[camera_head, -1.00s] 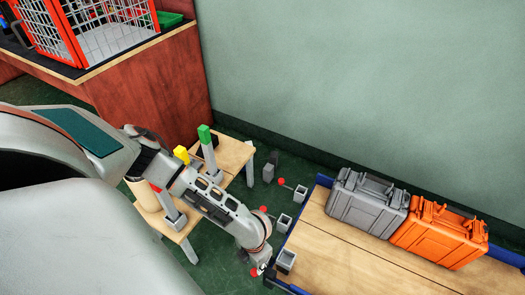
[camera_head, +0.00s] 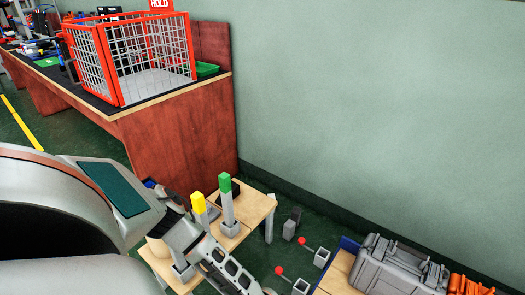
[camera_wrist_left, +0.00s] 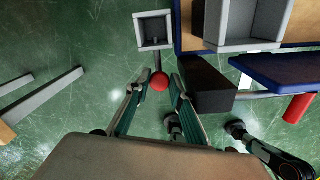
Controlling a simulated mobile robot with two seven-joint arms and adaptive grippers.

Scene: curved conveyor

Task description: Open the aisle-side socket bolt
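In the left wrist view a red ball knob (camera_wrist_left: 159,81) sits on a short rod that leads to a grey square socket (camera_wrist_left: 153,30). My left gripper (camera_wrist_left: 156,88) is open, with one fingertip on either side of the knob; I see gaps, and contact cannot be told. In the head view my left arm runs off the bottom edge, so its gripper is hidden there. Two similar grey sockets show at the bottom: a far one (camera_head: 321,257) with a red knob (camera_head: 303,241), and a nearer one (camera_head: 300,287) with a red knob (camera_head: 279,270).
A wooden table (camera_head: 258,205) carries posts with a yellow block (camera_head: 198,202) and a green block (camera_head: 225,183). A conveyor with a grey case (camera_head: 390,268) and an orange case (camera_head: 470,286) is at lower right. A bench (camera_head: 185,125) with a red cage stands behind.

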